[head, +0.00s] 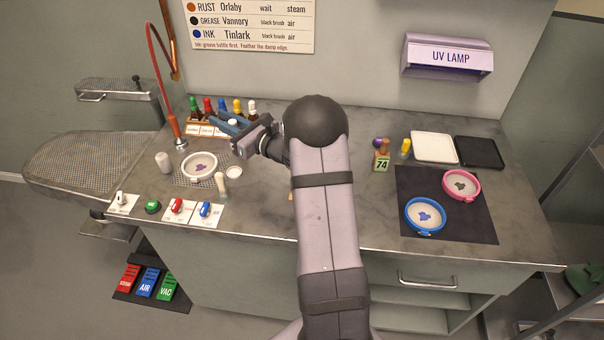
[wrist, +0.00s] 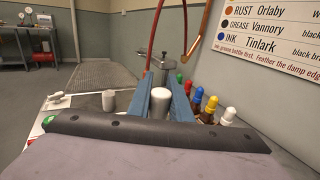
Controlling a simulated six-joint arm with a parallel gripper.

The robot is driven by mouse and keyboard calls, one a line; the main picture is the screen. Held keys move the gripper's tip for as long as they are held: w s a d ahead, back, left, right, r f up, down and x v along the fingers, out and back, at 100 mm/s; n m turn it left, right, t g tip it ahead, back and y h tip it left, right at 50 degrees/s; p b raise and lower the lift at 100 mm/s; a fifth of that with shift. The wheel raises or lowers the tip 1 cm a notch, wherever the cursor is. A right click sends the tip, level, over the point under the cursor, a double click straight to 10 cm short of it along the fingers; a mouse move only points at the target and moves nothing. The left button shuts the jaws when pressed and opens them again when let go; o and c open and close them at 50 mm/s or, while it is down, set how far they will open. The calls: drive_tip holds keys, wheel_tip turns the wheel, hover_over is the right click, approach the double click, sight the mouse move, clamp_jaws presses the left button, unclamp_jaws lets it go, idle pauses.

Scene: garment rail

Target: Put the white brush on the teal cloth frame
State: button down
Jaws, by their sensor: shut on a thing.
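My gripper (head: 224,126) is over the back left of the bench, in front of the bottle rack. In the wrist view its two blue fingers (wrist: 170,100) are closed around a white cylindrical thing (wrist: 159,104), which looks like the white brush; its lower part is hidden. No frame is clearly teal. A bright blue ring frame (head: 425,216) with a stained cloth lies on the dark mat at the right, apart from my gripper. A pink ring frame (head: 461,185) lies behind it. A whitish ring frame (head: 199,166) sits on a perforated plate at the left.
The rack holds several capped bottles (head: 237,107). A white cylinder (head: 163,161) and a pale upright piece (head: 221,186) stand near the whitish frame. Bottle 74 (head: 381,160) stands left of the white tray (head: 434,147). A red hose (head: 157,75) rises at the left.

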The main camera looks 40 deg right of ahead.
drive_tip(key=s+d+r+m+h+b, duration=0.1)
drive_tip(key=s+d+m+h+b, duration=0.2)
drive_tip(key=s+d, duration=0.7)
drive_tip(key=s+d+r+m+h+b, duration=0.15)
drive_tip(key=s+d+h+b, duration=0.35)
drive_tip(key=d, duration=0.9)
drive_tip(key=s+a+f+n+y+p, duration=0.15)
drive_tip(key=s+a+n+y, duration=0.35)
drive_tip(key=a+y, duration=0.55)
drive_tip(key=shift+h, duration=0.95)
drive_tip(key=shift+a+f, duration=0.15)
drive_tip(key=shift+f, duration=1.6)
drive_tip(key=shift+a+f, duration=0.2)
drive_tip(key=shift+f, duration=1.5)
drive_tip(key=shift+a+f, duration=0.15)
drive_tip(key=shift+f, duration=1.6)
drive_tip(key=shift+f, duration=0.1)
drive_tip(key=shift+f, duration=0.1)
drive_tip(key=c, duration=1.6)
unclamp_jaws()
